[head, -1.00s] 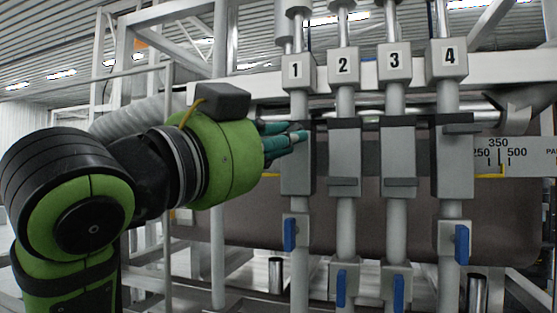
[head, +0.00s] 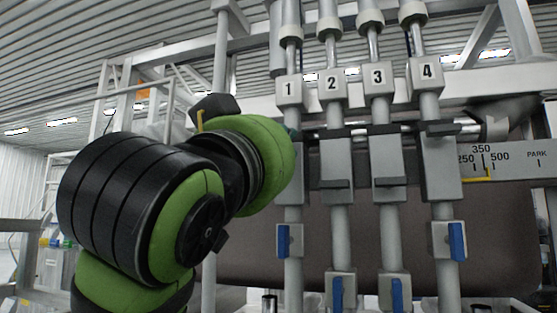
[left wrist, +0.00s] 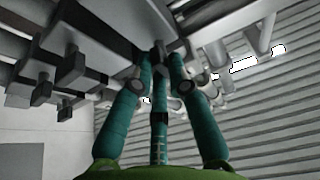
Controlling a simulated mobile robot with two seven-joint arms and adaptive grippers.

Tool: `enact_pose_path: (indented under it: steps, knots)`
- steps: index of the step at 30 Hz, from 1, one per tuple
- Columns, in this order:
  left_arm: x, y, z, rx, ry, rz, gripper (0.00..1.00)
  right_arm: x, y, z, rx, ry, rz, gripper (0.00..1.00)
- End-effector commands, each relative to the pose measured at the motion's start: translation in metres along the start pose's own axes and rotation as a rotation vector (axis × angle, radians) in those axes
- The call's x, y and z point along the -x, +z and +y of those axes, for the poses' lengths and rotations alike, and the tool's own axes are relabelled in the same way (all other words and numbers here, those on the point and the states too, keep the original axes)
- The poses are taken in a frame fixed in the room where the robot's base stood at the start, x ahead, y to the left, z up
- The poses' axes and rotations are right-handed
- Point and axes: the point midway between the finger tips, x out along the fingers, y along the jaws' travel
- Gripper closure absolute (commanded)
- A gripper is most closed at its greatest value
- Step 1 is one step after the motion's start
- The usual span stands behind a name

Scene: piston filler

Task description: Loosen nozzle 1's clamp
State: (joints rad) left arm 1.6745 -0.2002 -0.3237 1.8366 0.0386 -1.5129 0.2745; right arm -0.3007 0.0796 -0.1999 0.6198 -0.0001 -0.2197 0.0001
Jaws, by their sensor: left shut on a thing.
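Nozzle 1 (head: 289,92) is the leftmost of the numbered nozzles in the head view. In the left wrist view, the teal fingers of my left gripper (left wrist: 160,62) come together on a small dark piece under the grey clamp block, which looks like nozzle 1's clamp handle. My right gripper is not in view.
Nozzle 2 (head: 332,88), nozzle 3 (head: 378,83) and nozzle 4 (head: 427,77) stand close to the right. The handles on 2 and 3 sit low, 4's high. Blue-levered valves hang below. A scale plate (head: 515,160) is at the right.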

Motion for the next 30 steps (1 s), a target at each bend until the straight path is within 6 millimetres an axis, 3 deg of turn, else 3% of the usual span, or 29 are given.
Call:
enact_pose_path:
  steps: [9,24,25,26,27,30]
  knots:
    - [-0.001,0.000,0.001,0.097,-0.040,0.000,1.00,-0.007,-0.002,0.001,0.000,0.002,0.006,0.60]
    - [-0.001,-0.001,0.001,0.113,-0.046,0.000,1.00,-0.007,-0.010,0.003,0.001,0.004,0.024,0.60]
    - [-0.001,-0.001,0.001,0.113,-0.046,0.000,0.75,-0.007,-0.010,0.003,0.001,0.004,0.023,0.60]
    - [-0.001,-0.001,0.001,0.112,-0.046,0.000,0.63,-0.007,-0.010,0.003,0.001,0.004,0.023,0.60]
    - [-0.001,-0.001,0.001,0.112,-0.046,0.000,0.59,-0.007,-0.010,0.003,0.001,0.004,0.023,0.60]
    - [-0.001,-0.001,0.001,0.111,-0.046,0.000,0.59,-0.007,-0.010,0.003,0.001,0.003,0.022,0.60]
